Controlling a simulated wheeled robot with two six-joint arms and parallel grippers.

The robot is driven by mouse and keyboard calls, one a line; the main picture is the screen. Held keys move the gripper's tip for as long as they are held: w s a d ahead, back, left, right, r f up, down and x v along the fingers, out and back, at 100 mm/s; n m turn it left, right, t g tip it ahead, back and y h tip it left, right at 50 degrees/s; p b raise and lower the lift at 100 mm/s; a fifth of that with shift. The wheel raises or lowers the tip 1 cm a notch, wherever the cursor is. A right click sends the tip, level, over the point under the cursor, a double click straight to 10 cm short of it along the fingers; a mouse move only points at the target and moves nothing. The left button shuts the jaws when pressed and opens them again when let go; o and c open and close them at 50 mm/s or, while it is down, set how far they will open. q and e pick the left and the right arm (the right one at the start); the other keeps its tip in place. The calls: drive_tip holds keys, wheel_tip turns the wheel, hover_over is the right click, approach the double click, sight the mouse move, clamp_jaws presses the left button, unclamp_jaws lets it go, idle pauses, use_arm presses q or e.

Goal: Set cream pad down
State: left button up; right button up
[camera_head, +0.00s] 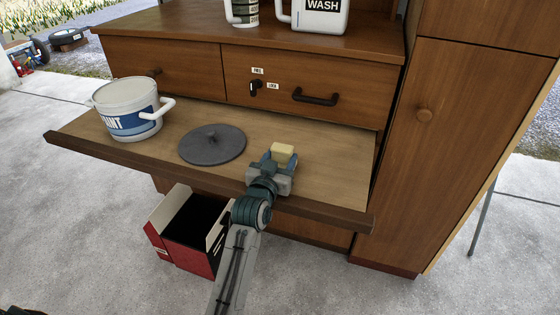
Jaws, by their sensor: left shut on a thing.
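The cream pad (283,152) is a small pale block at the tip of my left gripper (278,161). My left gripper is shut on it, over the right part of the wooden pull-out shelf (335,178). I cannot tell whether the pad touches the shelf or is held just above it. The gripper hides the pad's lower part. My right gripper is not in view.
A paint bucket (128,108) stands at the shelf's left. A red open box (187,230) sits on the floor below. The shelf's right end is clear.

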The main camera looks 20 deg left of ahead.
use_arm(q)
drive_tip(key=shift+f, duration=0.15)
drive_tip(key=o, duration=1.1)
drive_tip(key=shift+s, duration=0.2)
drive_tip(key=s, duration=1)
drive_tip(key=shift+s+a, duration=0.15)
drive_tip(key=shift+s, duration=0.1)
drive_tip(key=shift+s+r, duration=0.2)
drive_tip(key=shift+s, duration=0.35)
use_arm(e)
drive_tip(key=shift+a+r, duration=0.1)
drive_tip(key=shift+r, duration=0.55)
use_arm(q)
drive_tip(key=shift+f, duration=0.1)
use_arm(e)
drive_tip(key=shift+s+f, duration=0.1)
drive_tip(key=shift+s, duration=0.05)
